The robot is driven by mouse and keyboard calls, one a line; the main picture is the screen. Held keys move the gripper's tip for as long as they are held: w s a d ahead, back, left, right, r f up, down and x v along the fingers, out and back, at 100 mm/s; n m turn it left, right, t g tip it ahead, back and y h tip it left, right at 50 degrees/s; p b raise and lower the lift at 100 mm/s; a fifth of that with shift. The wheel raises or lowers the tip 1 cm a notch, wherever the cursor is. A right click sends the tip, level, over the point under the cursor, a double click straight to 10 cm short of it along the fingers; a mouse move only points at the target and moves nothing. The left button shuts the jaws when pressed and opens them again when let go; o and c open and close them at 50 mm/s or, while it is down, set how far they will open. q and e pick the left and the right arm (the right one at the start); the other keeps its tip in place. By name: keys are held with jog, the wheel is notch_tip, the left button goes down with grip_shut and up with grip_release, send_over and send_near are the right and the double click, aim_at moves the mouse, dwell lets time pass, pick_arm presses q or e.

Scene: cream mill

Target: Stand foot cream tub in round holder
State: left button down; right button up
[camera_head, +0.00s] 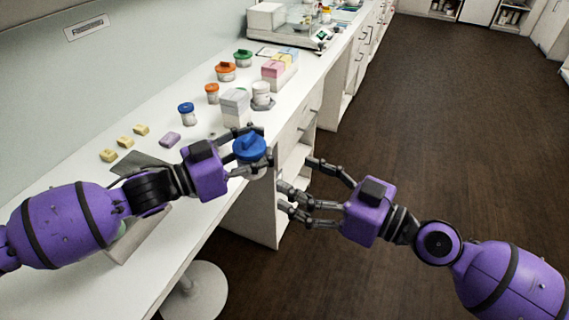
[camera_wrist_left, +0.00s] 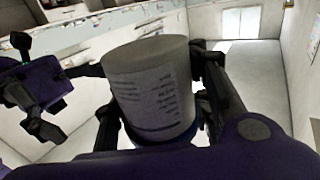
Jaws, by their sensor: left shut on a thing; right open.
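A tub with a blue lid (camera_head: 250,147) is held in my left gripper (camera_head: 254,152), off the counter's front edge. In the left wrist view the tub's grey-white body (camera_wrist_left: 150,85) shows dark label lines I cannot read, with a little blue at its lower end. The left fingers are closed around its sides. My right gripper (camera_head: 298,183) is open and empty, to the right of the tub and slightly lower. It also shows at the left of the left wrist view (camera_wrist_left: 32,90). I cannot surely make out the round holder; a white tub (camera_head: 261,90) stands on a greyish round base.
The white counter (camera_head: 75,195) holds a smaller blue-lidded jar (camera_head: 187,113), orange-lidded jars (camera_head: 226,71), a green-lidded jar (camera_head: 243,58), grey boxes (camera_head: 236,105) and several soap-like bars (camera_head: 125,141). A scale (camera_head: 285,25) stands at the back. A stool (camera_head: 195,290) is below the front edge.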

pick_arm(q)
notch_tip(320, 180, up, 10)
jog(key=w+d+n+t+y, duration=0.1)
jog(key=w+n+t+y, duration=0.1)
jog(key=n+t+y, duration=0.7)
jog(key=n+y, duration=0.3)
jog(key=y, duration=0.3)
jog(key=shift+d+r+t, duration=0.25)
jog(key=shift+d+t, duration=0.05)
